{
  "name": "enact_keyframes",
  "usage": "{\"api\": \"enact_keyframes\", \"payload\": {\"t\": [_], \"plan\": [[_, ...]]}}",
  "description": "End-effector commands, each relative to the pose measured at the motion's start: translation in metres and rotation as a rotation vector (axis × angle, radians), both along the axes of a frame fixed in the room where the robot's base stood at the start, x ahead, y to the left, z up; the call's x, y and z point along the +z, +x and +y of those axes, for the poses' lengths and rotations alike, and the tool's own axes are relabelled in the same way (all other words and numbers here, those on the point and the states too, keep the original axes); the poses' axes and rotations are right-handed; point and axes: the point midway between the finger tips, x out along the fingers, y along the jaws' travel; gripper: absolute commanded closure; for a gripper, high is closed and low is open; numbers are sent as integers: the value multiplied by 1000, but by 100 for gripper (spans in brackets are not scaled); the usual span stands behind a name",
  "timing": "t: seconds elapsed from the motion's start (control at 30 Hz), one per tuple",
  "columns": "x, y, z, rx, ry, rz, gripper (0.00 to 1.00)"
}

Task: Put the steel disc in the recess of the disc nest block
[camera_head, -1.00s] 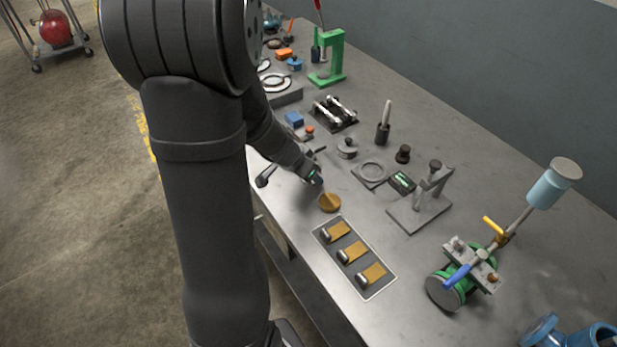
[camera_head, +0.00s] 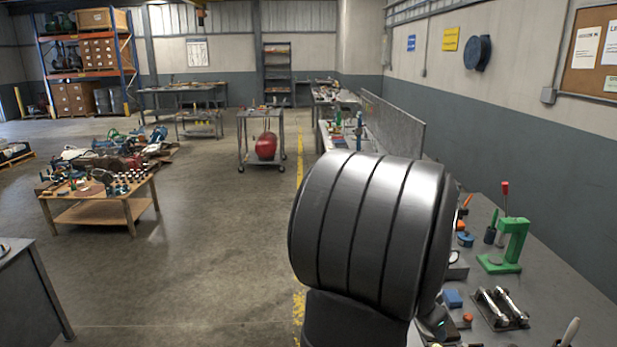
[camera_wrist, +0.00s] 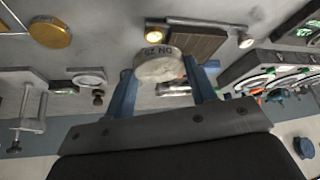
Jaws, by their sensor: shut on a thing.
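In the wrist view my gripper (camera_wrist: 163,74) has its two blue fingers on either side of a pale steel disc (camera_wrist: 158,66). It is shut on the disc, which has dark lettering on its edge. The disc is above the bench, apart from other things as far as I can tell. A grey plate with a round ring (camera_wrist: 88,77) lies on the bench to the left of the gripper. It may be the disc nest block; I cannot tell for certain. In the head view my arm hides the gripper and disc, and the plate is out of view.
A brass disc (camera_wrist: 50,32) lies at upper left in the wrist view, with a grey bracket stand (camera_wrist: 25,115) below it. The head view shows a green press (camera_head: 507,247), a tray of metal rollers (camera_head: 500,308) and a blue block (camera_head: 453,298) on the bench.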

Motion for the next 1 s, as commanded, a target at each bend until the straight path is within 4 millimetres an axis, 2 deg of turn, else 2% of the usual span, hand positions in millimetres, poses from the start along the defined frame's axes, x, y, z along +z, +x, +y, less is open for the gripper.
{"api": "enact_keyframes", "payload": {"t": [0.03, 0.1, 0.17, 0.3, 0.5, 0.6, 0.7, 0.8, 1.0], "plan": [[-1, 19, 18, 65, 1, -1, 81], [-2, 42, 41, 149, 3, 0, 81], [-3, 60, 62, 221, 2, 0, 81], [-5, 99, 116, 389, 3, -1, 81], [-8, 140, 199, 617, 1, -3, 81], [-9, 153, 235, 709, -2, -6, 81], [-10, 161, 262, 779, -4, -7, 81], [-11, 165, 280, 823, -6, -8, 81], [-11, 168, 291, 850, -8, -9, 81]]}}
